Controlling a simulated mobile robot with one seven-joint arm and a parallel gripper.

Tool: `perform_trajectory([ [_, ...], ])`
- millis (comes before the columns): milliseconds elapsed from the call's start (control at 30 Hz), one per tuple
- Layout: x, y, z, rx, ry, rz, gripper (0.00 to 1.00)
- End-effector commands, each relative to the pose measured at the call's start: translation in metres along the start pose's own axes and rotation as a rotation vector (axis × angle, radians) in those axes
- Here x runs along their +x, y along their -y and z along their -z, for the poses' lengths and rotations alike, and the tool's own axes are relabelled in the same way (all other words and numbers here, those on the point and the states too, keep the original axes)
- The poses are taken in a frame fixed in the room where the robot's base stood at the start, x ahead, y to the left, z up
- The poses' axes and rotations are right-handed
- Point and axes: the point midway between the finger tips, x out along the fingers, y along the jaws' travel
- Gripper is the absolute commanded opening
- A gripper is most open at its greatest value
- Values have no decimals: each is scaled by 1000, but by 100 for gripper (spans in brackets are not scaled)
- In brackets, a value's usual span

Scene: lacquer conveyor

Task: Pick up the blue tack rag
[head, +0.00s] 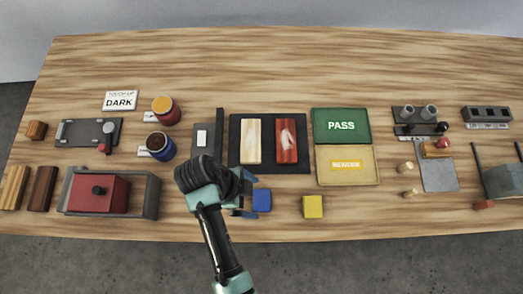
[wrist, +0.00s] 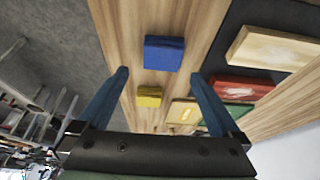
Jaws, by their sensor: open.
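The blue tack rag (head: 262,200) is a small folded blue square lying on the wooden table near its front edge. It also shows in the wrist view (wrist: 164,53), in the upper middle, ahead of and between my fingers. My gripper (head: 250,196) is just left of the rag in the head view, partly hidden by my own wrist. In the wrist view my gripper (wrist: 160,95) has its two blue fingers wide apart with nothing between them. I cannot tell exactly how high it is above the table.
A yellow folded cloth (head: 312,206) lies right of the rag. A dark board (head: 270,168) with two panels lies behind it. A red box in a grey frame (head: 152,198) is left of my arm.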

Motion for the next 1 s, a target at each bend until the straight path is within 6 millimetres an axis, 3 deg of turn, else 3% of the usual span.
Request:
perform_trajectory([
  [233, 15, 1, 0, 0, 0, -2, 100],
  [533, 52, 3, -3, 0, 0, -1, 100],
  [867, 58, 3, -4, 1, 2, 2, 100],
  [1000, 57, 3, -4, 1, 2, 2, 75],
])
